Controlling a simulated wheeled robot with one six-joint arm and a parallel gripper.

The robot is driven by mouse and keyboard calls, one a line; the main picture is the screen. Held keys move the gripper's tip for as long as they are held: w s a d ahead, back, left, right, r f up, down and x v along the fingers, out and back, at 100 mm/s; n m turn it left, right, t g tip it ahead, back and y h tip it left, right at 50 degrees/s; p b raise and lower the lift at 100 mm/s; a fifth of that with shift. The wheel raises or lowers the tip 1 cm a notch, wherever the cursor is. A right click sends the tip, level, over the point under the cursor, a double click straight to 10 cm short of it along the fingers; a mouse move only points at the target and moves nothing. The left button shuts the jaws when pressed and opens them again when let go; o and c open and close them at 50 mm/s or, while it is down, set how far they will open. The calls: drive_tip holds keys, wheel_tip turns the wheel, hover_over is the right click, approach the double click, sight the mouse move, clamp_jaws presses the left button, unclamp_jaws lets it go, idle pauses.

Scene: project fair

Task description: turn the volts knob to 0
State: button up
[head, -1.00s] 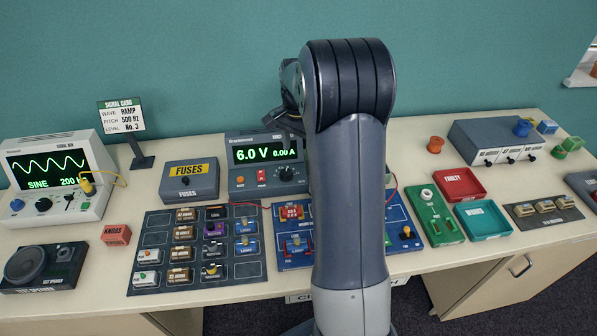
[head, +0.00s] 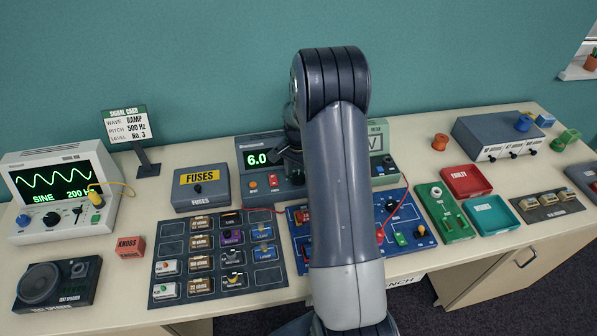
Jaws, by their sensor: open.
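The power supply (head: 243,187) is a grey box at the back of the bench, with a green display (head: 256,159) reading 6.0; the rest of the readout is covered. An orange button and a red switch show on its face. The volts knob cannot be made out; my wrist and gripper cover the right part of the panel. My gripper (head: 288,164) is in front of the supply's face, mostly hidden by my own arm. Its jaws are open, but whether they are around the knob or touching it cannot be seen.
A fuses box (head: 201,197) stands left of the supply, and a pale green meter (head: 379,141) right of it. A component tray (head: 167,247) and a blue circuit board (head: 397,200) with a red wire lie in front. Red and teal trays sit at right.

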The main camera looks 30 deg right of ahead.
drive_tip(key=shift+c, duration=0.5)
drive_tip(key=c, duration=0.9)
drive_tip(key=shift+o, duration=0.2)
drive_tip(key=shift+n+b, duration=0.3)
drive_tip(key=n+b, duration=0.2)
drive_tip(key=n, duration=0.1)
drive_tip(key=shift+f+n, duration=0.1)
drive_tip(key=shift+n, duration=0.2)
drive_tip(key=n+b, duration=0.2)
drive_tip(key=n, duration=0.2)
drive_tip(key=shift+n, duration=0.3)
drive_tip(key=n+b, duration=0.1)
drive_tip(key=n, duration=0.3)
drive_tip(key=shift+n, duration=0.3)
drive_tip(key=shift+n+b, duration=0.6)
drive_tip(key=shift+n, duration=1.6)
